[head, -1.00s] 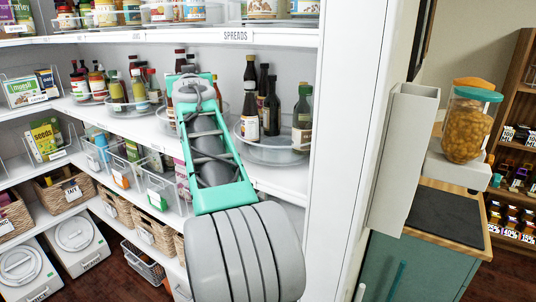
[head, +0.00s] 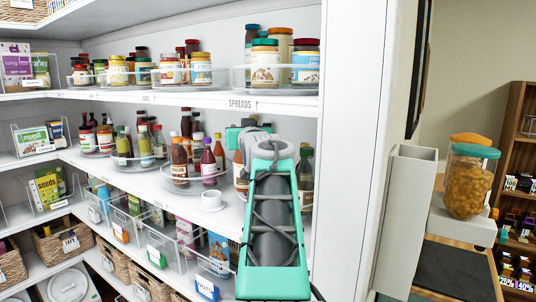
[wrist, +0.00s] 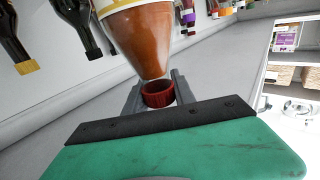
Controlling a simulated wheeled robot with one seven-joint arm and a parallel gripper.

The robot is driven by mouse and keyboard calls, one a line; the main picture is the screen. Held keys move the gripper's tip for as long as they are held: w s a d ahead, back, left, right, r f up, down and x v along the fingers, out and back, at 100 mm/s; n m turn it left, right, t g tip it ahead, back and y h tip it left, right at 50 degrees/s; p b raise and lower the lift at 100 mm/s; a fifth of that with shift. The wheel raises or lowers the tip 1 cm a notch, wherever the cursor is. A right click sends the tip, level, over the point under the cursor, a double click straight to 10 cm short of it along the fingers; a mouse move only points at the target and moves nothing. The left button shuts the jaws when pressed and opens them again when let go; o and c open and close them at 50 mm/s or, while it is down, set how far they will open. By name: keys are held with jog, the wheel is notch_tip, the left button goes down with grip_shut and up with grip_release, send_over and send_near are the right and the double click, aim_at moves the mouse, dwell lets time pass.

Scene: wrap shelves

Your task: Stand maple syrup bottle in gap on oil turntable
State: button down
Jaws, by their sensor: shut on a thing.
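The bottle in my gripper (wrist: 157,92) has a red cap, a tapering amber-brown body and a pale label; I take it to be the maple syrup bottle (wrist: 147,45). It is upside down in the wrist view, and the fingers close around its neck just by the cap. Whether the held bottle touches anything cannot be told.
Another turntable (head: 180,187) with sauce bottles stands left of my arm. The spreads shelf (head: 200,98) is close above. A white upright post (head: 350,150) bounds the right side.

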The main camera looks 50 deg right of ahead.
jog(key=s+d+p, duration=0.2)
jog(key=s+d, duration=0.1)
jog(key=s, duration=0.4)
notch_tip(320, 180, down, 7)
jog(key=p, duration=0.1)
jog(key=c, duration=1)
grip_release()
jog(key=shift+f, duration=0.15)
jog(key=shift+c, duration=0.2)
jog(key=b+v, duration=0.2)
jog(key=v, duration=0.5)
jog(key=shift+s+a, duration=0.25)
